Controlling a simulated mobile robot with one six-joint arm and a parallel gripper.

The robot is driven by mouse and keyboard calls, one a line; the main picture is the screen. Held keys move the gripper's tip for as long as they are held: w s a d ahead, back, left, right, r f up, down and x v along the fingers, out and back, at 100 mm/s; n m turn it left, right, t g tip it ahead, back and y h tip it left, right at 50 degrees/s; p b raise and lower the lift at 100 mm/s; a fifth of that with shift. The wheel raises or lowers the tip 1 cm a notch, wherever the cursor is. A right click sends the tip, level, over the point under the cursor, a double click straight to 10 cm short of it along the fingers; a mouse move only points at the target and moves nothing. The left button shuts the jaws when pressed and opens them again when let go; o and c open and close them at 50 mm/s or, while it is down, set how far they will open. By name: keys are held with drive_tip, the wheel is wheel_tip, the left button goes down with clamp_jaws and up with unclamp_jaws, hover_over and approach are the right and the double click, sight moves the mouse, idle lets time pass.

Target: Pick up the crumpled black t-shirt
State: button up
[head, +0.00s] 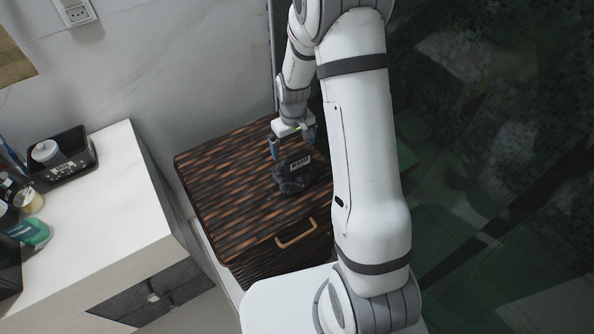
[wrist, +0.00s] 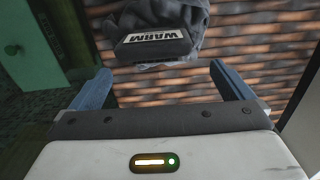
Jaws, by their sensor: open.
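The crumpled black t-shirt (head: 294,178) lies on the lid of a dark brown woven hamper (head: 225,205). A dark patch with the white word "WARM" shows on it. My gripper (head: 291,148) is above the lid, just behind the t-shirt in the head view. In the wrist view the t-shirt (wrist: 165,35) is at the top, ahead of the fingers, and its upper end is cut off by the frame. My gripper (wrist: 162,84) is open, with its two blue fingers wide apart and nothing between them but the woven lid beyond.
A white counter (head: 105,220) with a black tray (head: 68,160) and several small bottles stands at the left. The hamper has a tan handle (head: 296,234) in front. A marble wall is behind it, and dark glass (head: 480,130) is at the right. The lid's left part is clear.

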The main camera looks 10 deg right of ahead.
sight(297, 155)
drive_tip(key=f, duration=0.7)
drive_tip(key=shift+s+d+f, duration=0.1)
drive_tip(key=shift+s+d, duration=0.3)
drive_tip(key=c, duration=0.9)
drive_tip(key=shift+c, duration=0.2)
